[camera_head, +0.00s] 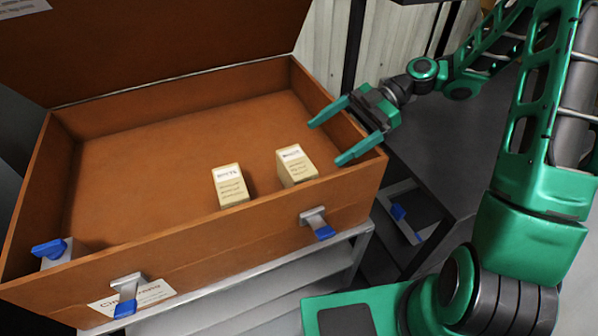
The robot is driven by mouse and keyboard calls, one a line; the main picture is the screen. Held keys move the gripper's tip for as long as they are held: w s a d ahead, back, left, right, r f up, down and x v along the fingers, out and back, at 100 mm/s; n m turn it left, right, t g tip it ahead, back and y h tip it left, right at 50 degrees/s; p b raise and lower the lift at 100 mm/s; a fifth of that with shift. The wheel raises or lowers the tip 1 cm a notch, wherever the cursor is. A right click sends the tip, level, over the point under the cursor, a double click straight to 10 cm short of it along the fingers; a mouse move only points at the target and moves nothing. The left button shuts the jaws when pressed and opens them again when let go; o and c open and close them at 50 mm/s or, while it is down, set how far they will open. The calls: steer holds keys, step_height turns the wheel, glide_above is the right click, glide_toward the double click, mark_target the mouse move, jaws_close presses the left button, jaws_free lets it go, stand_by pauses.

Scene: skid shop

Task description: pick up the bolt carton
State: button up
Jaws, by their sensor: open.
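Two small cream cartons with printed labels stand inside an open orange-brown case. The left carton (230,187) is near the case's front wall. The right carton (296,167) stands to its right, closer to the right wall. The print is too small to tell which is the bolt carton. My gripper (324,143) is open and empty, with its two green fingers apart. It reaches in from the right over the case's right wall, its fingertips to the right of the right carton and apart from it.
The case (190,228) has its lid (150,40) raised at the back. Its front has metal latches (317,222) with blue tabs. It rests on a metal shelf unit (290,275). The left and back of the case floor are clear. A dark surface (440,150) lies to the right.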

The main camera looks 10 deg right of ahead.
mark_target(298, 159)
steer(key=shift+x, duration=3.9)
steer(key=shift+c, duration=0.6)
steer(key=c, duration=1.6)
steer(key=shift+r, duration=0.1)
steer(key=shift+c, duration=0.2)
